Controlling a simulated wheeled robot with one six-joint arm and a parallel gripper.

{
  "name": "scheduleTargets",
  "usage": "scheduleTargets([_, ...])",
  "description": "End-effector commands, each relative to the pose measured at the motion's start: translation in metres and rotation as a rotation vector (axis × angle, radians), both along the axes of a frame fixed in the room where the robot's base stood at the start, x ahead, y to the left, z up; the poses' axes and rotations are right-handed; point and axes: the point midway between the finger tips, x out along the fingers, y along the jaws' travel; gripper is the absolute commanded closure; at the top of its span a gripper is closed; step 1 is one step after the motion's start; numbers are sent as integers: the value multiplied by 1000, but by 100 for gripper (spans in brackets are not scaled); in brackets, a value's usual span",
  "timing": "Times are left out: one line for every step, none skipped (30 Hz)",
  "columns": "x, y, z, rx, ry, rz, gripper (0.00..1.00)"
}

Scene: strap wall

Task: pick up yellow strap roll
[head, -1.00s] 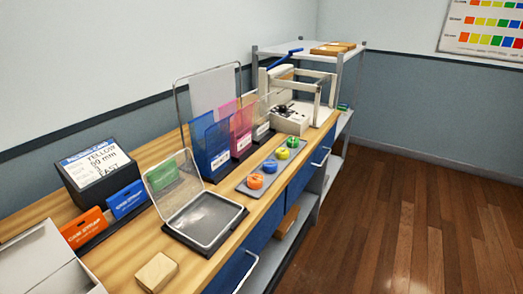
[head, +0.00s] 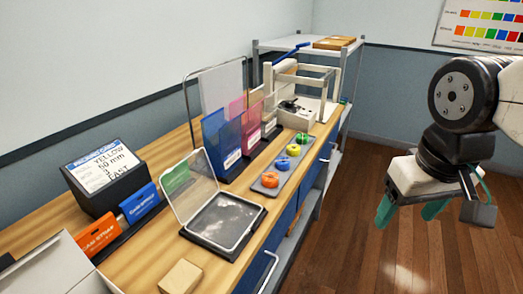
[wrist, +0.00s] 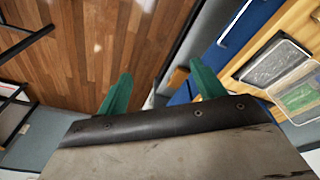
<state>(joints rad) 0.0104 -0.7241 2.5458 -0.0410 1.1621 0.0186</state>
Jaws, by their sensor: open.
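The yellow strap roll (head: 293,150) is small and sits in a row with other rolls on a grey tray (head: 258,187) along the front of the bench. My gripper (head: 410,209) is open and empty, off to the right over the floor, well apart from the rolls. Its green fingers also show in the wrist view (wrist: 160,85), where I see no strap roll.
A clear-lidded case (head: 222,220) stands open on the bench, left of the tray. Blue and pink holders (head: 221,145) stand behind the rolls. A wooden block (head: 180,277), a card stand (head: 104,170) and a white-framed machine (head: 300,90) are also on the bench. The floor right of it is clear.

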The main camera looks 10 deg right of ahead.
Motion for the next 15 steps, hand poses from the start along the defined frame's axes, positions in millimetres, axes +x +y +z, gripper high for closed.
scheduleTargets([17,-7,0,-26,-26,-12,32])
scheduleTargets([30,-13,0,-45,-51,-19,32])
scheduleTargets([51,-21,1,-76,-92,-25,32])
scheduleTargets([68,-27,1,-100,-125,-28,32])
scheduleTargets([87,-34,1,-125,-164,-27,32])
scheduleTargets([113,-43,1,-158,-217,-22,32])
scheduleTargets([134,-49,1,-180,-259,-14,32])
scheduleTargets([154,-55,1,-201,-301,-4,32])
scheduleTargets([181,-61,1,-222,-357,14,32])
scheduleTargets([200,-65,-1,-234,-398,31,32])
scheduleTargets([220,-68,-2,-244,-438,52,32])
scheduleTargets([245,-71,-5,-250,-491,79,32])
scheduleTargets([263,-73,-8,-251,-530,104,32])
scheduleTargets([281,-73,-11,-248,-567,131,32])
scheduleTargets([303,-73,-17,-238,-616,167,32])
